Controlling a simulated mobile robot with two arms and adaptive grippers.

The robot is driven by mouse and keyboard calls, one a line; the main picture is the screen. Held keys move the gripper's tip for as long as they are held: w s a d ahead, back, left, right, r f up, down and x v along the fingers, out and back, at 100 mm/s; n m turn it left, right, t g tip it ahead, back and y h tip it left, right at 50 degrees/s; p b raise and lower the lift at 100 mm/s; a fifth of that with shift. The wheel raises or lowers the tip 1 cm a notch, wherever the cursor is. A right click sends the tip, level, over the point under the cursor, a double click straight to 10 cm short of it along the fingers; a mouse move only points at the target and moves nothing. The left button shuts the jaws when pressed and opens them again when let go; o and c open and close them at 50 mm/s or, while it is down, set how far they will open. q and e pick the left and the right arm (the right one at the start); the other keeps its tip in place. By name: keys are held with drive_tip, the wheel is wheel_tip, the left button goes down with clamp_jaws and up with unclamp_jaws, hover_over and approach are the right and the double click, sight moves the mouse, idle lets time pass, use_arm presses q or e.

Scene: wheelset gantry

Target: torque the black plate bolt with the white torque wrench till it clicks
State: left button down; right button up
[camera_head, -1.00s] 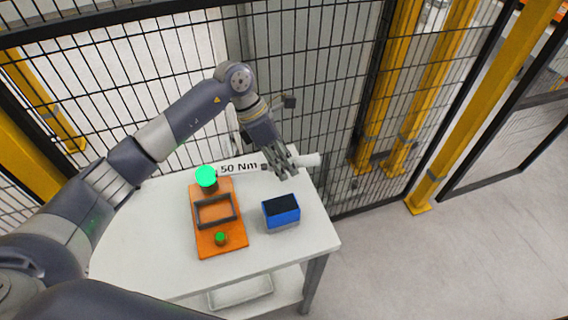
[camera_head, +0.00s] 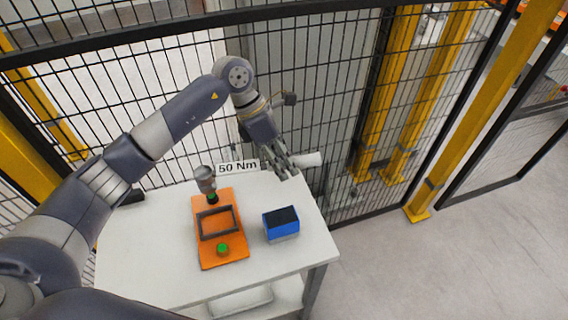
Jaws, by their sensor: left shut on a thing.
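The white torque wrench (camera_head: 237,167), marked "50 Nm", is held level above the back of the table. My left gripper (camera_head: 281,166) is shut on it near its white right-hand end. The wrench's grey head (camera_head: 205,180) is at the left end, just above a green-topped bolt (camera_head: 212,198); I cannot tell whether they touch. The black plate (camera_head: 218,222), a dark rectangular frame, lies on an orange base (camera_head: 234,258). A second green-topped bolt (camera_head: 222,248) is at the near end of the base. My right gripper is not in view.
A blue box with a dark top (camera_head: 281,224) stands on the white table (camera_head: 290,252), right of the orange base. A small black object (camera_head: 133,197) lies at the table's left. Black mesh fencing (camera_head: 330,120) runs close behind, with yellow posts (camera_head: 385,100) at right.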

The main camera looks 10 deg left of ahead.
use_arm(q)
drive_tip(key=shift+r, duration=0.15)
drive_tip(key=shift+r+p, duration=1.2)
drive_tip(key=shift+r, duration=1.25)
drive_tip(key=shift+s, duration=0.1)
